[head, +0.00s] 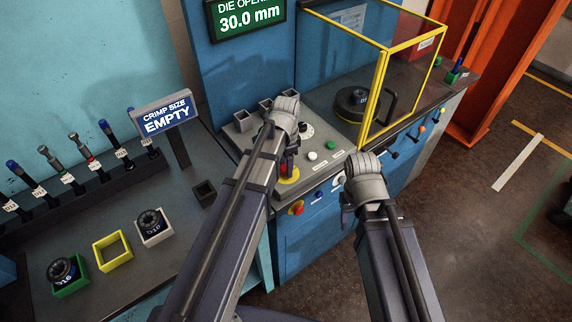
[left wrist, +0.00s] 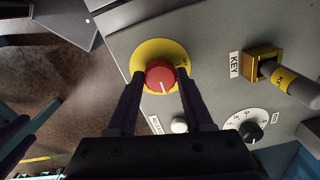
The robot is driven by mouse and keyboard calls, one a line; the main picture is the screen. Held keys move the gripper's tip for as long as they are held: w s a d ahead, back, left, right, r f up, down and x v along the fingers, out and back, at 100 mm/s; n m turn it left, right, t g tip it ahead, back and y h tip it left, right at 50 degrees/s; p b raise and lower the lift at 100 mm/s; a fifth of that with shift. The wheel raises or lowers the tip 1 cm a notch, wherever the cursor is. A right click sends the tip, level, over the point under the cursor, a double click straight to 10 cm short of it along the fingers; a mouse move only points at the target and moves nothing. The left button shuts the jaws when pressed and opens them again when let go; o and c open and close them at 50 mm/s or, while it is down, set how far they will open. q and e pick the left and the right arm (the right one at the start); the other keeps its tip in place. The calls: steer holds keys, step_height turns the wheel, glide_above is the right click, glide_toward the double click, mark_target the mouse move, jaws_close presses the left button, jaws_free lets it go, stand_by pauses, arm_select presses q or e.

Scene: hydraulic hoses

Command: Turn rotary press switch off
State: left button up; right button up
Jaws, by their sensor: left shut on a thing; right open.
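The red rotary switch knob (left wrist: 160,77) sits on a round yellow plate (left wrist: 144,54) on the grey panel. A white line on the knob's face points down in the left wrist view. My left gripper (left wrist: 160,72) has one finger on each side of the knob and is shut on it. In the head view my left gripper (head: 288,164) is over the yellow plate (head: 291,178) and hides most of the knob. My right gripper (head: 347,214) is open and empty in front of the panel's front face, apart from the switch.
Near the knob are a white button (left wrist: 179,126), a black dial (left wrist: 251,131) and a yellow key switch (left wrist: 264,66). A yellow-framed guard (head: 378,85) stands right of the panel. Another red knob (head: 296,208) is on the front face.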

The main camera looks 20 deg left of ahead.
arm_select(q)
steer(key=shift+n, duration=0.4)
jaws_close()
steer(key=n, duration=0.8)
steer(key=shift+n, duration=0.3)
steer(key=n, duration=0.4)
steer(key=shift+n, duration=2.2)
steer(key=o, duration=1.3)
jaws_free()
steer(key=shift+c, duration=0.2)
